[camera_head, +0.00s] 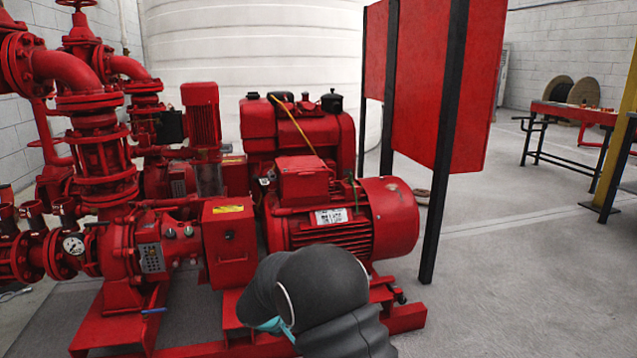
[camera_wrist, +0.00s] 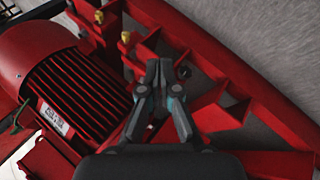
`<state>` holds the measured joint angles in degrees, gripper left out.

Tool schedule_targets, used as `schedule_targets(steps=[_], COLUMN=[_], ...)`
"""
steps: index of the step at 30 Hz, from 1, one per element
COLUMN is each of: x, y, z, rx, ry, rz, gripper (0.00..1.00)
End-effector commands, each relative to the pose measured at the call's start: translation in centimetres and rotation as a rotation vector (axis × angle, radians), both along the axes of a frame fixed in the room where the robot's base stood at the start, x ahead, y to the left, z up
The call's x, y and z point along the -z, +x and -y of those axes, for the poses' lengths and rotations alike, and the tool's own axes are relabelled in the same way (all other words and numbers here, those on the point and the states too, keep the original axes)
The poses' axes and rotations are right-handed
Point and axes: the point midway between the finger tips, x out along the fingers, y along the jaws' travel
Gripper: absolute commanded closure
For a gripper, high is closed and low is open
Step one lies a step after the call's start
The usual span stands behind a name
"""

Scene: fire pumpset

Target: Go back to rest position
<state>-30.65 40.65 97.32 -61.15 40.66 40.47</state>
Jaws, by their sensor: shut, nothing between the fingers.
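My gripper (camera_wrist: 158,75) shows in the wrist view with its grey fingers together and nothing between them. It points down over the red base frame (camera_wrist: 215,60) of the pumpset, beside the red electric motor (camera_wrist: 60,80). In the head view my dark arm stands at the bottom middle, in front of the motor (camera_head: 395,218) and the red base frame (camera_head: 405,318). The fingers are hidden there behind my arm.
Red pipes and valves (camera_head: 92,150) fill the left. Red panels on black posts (camera_head: 440,80) stand right of the motor. A white tank (camera_head: 250,50) is behind. A red workbench (camera_head: 570,112) and yellow post (camera_head: 618,125) are at right. Grey floor (camera_head: 520,280) at lower right is clear.

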Motion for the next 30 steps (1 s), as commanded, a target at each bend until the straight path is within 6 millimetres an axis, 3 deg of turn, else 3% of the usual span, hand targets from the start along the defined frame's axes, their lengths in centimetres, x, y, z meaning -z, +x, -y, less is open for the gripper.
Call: schedule_targets(steps=[1, 3, 12, 21, 30], x=[-2.1, -4.0, -11.7, -18.1, -23.1], y=[-1.3, -3.4, -12.9, -22.4, -30.6], z=[1.7, 3.7, 10.5, 14.7, 17.1], rx=[0.022, 0.046, 0.14, 0.221, 0.325], ry=[0.002, 0.004, 0.09, 0.253, 0.452], rz=[-0.031, -0.082, -0.255, -0.34, -0.321], gripper=[1.0, 1.0, 1.0, 1.0, 1.0])
